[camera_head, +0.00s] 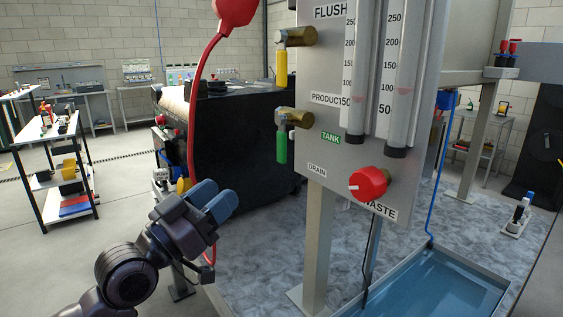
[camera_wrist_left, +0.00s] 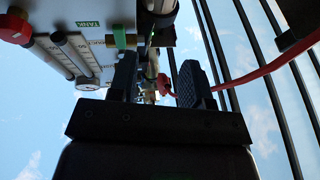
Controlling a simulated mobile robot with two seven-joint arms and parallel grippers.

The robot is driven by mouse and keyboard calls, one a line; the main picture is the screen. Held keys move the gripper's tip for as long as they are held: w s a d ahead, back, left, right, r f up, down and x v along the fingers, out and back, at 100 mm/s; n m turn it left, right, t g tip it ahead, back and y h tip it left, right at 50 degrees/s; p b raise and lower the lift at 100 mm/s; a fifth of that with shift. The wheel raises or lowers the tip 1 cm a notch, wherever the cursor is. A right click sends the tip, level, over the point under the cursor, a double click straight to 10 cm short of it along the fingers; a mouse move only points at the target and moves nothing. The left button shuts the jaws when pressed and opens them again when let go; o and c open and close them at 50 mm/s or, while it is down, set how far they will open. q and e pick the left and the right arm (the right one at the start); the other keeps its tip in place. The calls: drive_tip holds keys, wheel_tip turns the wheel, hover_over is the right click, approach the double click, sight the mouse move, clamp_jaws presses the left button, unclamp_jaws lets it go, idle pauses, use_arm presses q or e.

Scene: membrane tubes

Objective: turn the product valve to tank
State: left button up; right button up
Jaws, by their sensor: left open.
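A red round knob (camera_head: 368,184) with a white mark sits low on the grey valve panel (camera_head: 428,105). Its mark points left, roughly toward the DRAIN label (camera_head: 317,169). The green TANK label (camera_head: 331,137) is up and left of the knob, and the WASTE label (camera_head: 378,211) is below it. My left gripper (camera_head: 213,200) is open and empty, left of the panel and well apart from the knob. In the left wrist view its fingers (camera_wrist_left: 160,84) stand apart, with the TANK label (camera_wrist_left: 88,24) and a red knob (camera_wrist_left: 14,27) at upper left. My right gripper is not visible.
Brass fittings with a yellow handle (camera_head: 281,68) and a green handle (camera_head: 282,147) stick out from the panel's left edge. A red hose (camera_head: 191,110) hangs behind my left gripper. A blue tray (camera_head: 440,285) lies below the panel. A steel post (camera_head: 318,240) supports it.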

sight(279, 151)
use_arm(q)
drive_tip(key=w+d+r+g+h, duration=0.1)
drive_tip(key=d+r, duration=0.1)
drive_tip(key=d, duration=0.1)
drive_tip(key=w+d+r+m+g+h, duration=0.1)
drive_tip(key=d+r, duration=0.2)
drive_tip(key=d, duration=0.1)
drive_tip(key=w+d+r+m+g+h, duration=0.1)
drive_tip(key=d+r, duration=0.1)
drive_tip(key=d, duration=0.1)
drive_tip(key=shift+d+r, duration=0.15)
drive_tip(key=shift+d, duration=0.2)
clamp_jaws()
